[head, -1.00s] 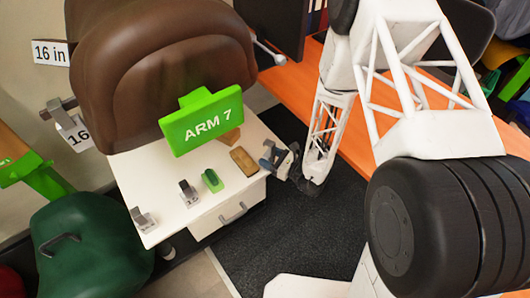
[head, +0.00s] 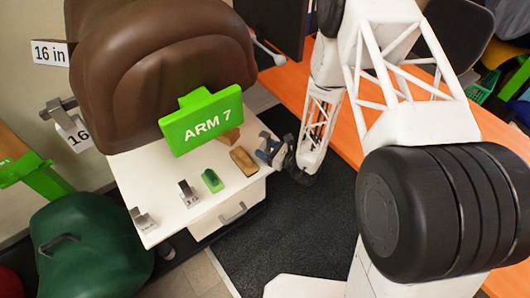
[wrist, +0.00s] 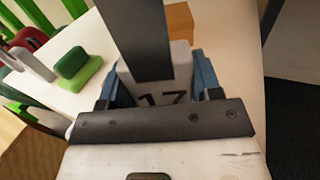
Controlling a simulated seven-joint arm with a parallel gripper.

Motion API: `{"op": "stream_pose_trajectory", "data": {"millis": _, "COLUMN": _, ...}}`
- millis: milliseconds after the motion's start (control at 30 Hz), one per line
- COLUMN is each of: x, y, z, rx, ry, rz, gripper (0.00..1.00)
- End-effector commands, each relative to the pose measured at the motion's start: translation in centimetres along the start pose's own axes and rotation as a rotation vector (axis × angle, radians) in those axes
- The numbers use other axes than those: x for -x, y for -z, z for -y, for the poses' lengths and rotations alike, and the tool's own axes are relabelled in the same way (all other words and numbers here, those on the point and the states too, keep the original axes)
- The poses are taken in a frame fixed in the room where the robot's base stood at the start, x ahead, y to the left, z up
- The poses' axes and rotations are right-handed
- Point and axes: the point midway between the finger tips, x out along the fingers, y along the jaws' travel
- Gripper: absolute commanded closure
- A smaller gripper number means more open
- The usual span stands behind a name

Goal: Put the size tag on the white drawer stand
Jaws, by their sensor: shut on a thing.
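The white drawer stand (head: 168,170) is below the brown saddle, with its handled drawer facing front. My gripper (head: 268,152) is at the right edge of the stand's top, near the brown block. In the wrist view its blue fingers (wrist: 158,92) are shut on a grey size tag (wrist: 180,82) marked 17, with a dark flat bar (wrist: 143,35) rising from it. I cannot tell whether the tag touches the stand's top. Two other metal tags stand on the top, one at the front left corner (head: 143,220) and one (head: 187,195) beside the green sponge.
The green sponge (head: 212,180) and brown block (head: 243,160) lie on the stand. A green ARM 7 sign (head: 205,122) hangs over it, before the brown saddle (head: 150,70). A green saddle (head: 90,245) is at lower left.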

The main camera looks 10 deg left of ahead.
Motion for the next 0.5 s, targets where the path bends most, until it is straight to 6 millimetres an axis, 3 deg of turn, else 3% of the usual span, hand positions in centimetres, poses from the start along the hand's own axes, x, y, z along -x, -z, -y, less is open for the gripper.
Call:
{"op": "stream_pose_trajectory", "data": {"millis": 233, "x": 0.0, "y": 2.1, "z": 0.0, "rx": -0.001, "ry": 0.000, "rz": -0.001, "gripper": 0.67}}
{"op": "stream_pose_trajectory", "data": {"millis": 500, "x": 0.0, "y": 2.5, "z": 0.0, "rx": -0.001, "ry": 0.000, "rz": -0.001, "gripper": 0.67}}
